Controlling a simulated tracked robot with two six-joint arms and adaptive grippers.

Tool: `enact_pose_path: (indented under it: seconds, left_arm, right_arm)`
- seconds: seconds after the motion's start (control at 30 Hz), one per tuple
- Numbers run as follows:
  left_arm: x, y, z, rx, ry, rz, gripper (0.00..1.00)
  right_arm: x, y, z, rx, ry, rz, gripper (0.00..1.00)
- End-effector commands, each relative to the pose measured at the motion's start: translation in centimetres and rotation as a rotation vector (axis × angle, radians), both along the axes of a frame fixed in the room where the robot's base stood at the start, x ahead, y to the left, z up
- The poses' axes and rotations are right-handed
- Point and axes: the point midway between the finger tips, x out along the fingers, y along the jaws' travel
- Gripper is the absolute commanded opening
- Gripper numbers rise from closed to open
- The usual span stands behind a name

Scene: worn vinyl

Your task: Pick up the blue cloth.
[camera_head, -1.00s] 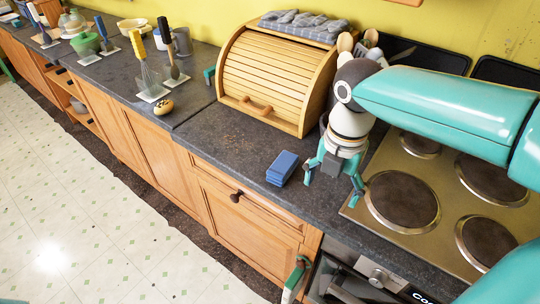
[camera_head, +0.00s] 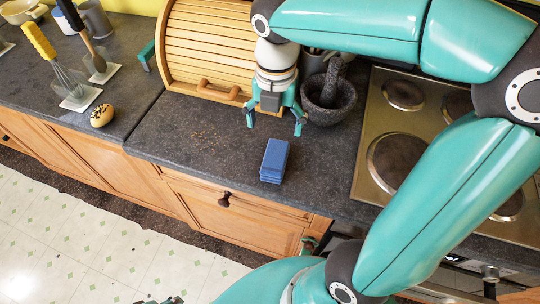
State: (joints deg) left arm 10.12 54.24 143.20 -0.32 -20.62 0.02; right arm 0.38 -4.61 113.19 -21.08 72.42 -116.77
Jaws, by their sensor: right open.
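The blue cloth (camera_head: 274,160) is a folded, stacked rectangle lying on the dark worktop near its front edge. My right gripper (camera_head: 273,124) is open and empty, pointing down, with its two teal fingers spread apart. In the picture it is just above and behind the cloth, and I see no contact. The cloth is fully visible. My left gripper cannot be made out; only a small dark and teal bit shows at the bottom edge.
A wooden roll-top bread bin (camera_head: 208,50) stands behind the gripper. A dark stone mortar (camera_head: 329,103) is close to its right, before the hob (camera_head: 396,153). A bun (camera_head: 102,115) and a whisk (camera_head: 67,80) are at left.

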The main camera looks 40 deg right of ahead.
Motion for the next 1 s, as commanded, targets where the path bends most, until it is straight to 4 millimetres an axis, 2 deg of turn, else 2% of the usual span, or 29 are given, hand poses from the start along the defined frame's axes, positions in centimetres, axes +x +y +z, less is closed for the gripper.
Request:
enact_pose_path:
  seconds: [0.1, 0.3, 0.43, 0.67, 0.9, 1.0]
  left_arm:
    - [0.0, 0.0, -0.2, 0.0, 0.0, 0.0, 0.4]
    - [0.0, 0.0, -0.3, 0.0, -0.001, 0.0, 0.4]
    - [0.0, 0.0, -0.4, 0.0, -0.001, 0.0, 0.4]
    - [0.0, 0.0, -0.2, 0.0, -0.001, 0.0, 0.4]
    - [0.0, 0.0, 0.0, 0.0, -0.001, 0.0, 0.4]
    - [0.0, 0.0, 0.0, 0.0, -0.001, 0.0, 0.4]
  right_arm:
    - [-0.1, 0.0, -2.9, 0.0, 0.008, 0.0, 0.86]
    - [-0.1, 0.0, -6.8, -0.001, 0.007, 0.002, 0.86]
    - [0.0, 0.0, -8.2, 0.0, 0.004, 0.0, 0.86]
    - [0.0, -0.1, -9.5, 0.0, 0.004, 0.0, 0.86]
    - [0.0, -0.3, -12.9, 0.0, 0.005, 0.0, 0.86]
    - [0.0, -0.3, -13.7, 0.001, 0.003, 0.001, 0.86]
